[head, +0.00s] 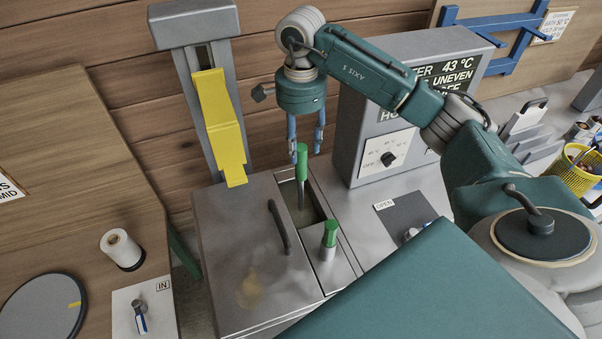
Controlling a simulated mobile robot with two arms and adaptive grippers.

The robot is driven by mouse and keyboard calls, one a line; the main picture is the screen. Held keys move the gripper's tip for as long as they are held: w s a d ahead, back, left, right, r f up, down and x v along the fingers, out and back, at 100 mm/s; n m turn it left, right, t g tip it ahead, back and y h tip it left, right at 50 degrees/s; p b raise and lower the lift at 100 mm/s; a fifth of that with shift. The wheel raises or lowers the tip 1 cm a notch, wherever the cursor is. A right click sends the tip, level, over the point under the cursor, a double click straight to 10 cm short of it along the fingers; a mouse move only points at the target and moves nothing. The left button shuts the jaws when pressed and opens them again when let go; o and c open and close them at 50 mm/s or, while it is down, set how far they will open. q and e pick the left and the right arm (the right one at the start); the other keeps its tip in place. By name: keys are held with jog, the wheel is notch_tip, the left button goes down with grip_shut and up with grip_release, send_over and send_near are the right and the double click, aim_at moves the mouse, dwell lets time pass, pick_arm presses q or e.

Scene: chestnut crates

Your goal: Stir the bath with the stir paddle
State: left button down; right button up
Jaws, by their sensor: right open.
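The bath (225,235) is a grey metal tank with a lid and dark handle, and a narrow open slot along its right side. A green-handled rod, seemingly the stir paddle (302,165), stands nearly upright in the slot; its lower end is hidden. My right gripper (306,151) is open and points down just above the paddle, its two blue fingers either side of the handle's top. I cannot tell whether they touch it. My left gripper is not in view.
A second green-topped piece (330,236) stands at the slot's near end. A grey control box (388,120) with a sign reading 43 °C and uneven stands behind right. A post with a yellow strip (217,115) rises behind the bath. A yellow basket (577,170) is far right.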

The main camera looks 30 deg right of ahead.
aim_at(301, 171)
notch_tip(301, 171, down, 8)
jog(key=p, duration=0.3)
jog(key=shift+f, duration=0.9)
grip_shut()
